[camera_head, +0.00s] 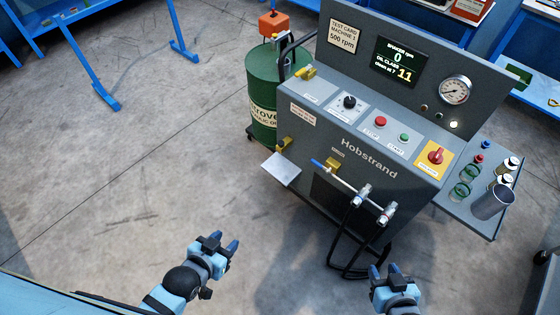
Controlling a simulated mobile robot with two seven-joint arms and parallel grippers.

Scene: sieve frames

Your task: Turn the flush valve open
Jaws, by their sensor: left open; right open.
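The grey Hobstrand test machine (400,150) stands at the upper right. A valve with a blue lever (318,163) sits on its front, at the left end of a pipe with metal fittings (364,192). A brass valve (284,143) is on the front's left side, above a small tray. A yellow handle (306,72) shows at the panel's upper left. I cannot read which is the flush valve. My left gripper (226,243) is open and empty, below and left of the machine. My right gripper (384,270) is open and empty below the hoses. Both are apart from the machine.
A green drum (262,92) stands at the machine's left. Black hoses (345,240) hang in front of it. A side shelf (480,205) holds jars and a metal cup (492,203). A small tray (281,169) juts from the front.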

